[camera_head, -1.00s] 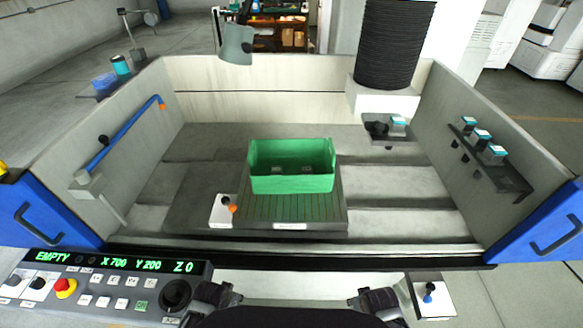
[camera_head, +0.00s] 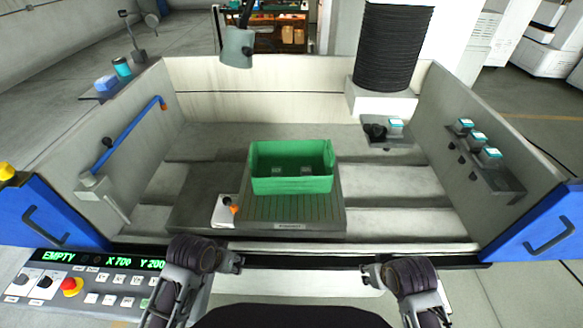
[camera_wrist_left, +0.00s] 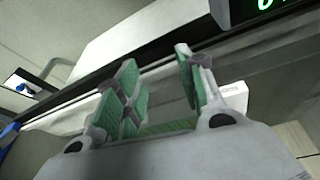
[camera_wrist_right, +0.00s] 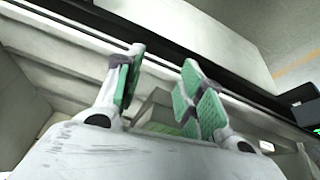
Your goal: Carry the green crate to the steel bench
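The green crate (camera_head: 291,184) stands upright on a slatted plate inside the machine's tank, in the middle of the head view. Two small pale items or openings show inside it. My left gripper (camera_head: 238,263) is at the tank's front edge, in front of the crate and to its left. My right gripper (camera_head: 370,275) is at the same edge, to the crate's right. Both are apart from the crate. The left wrist view shows its fingers (camera_wrist_left: 160,85) spread and empty; the right wrist view shows the same (camera_wrist_right: 162,85). I cannot make out the steel bench for certain.
The tank's front edge (camera_head: 300,248) lies between my grippers and the crate. A black bellows column (camera_head: 392,45) stands behind right. A control panel (camera_head: 100,290) is at front left.

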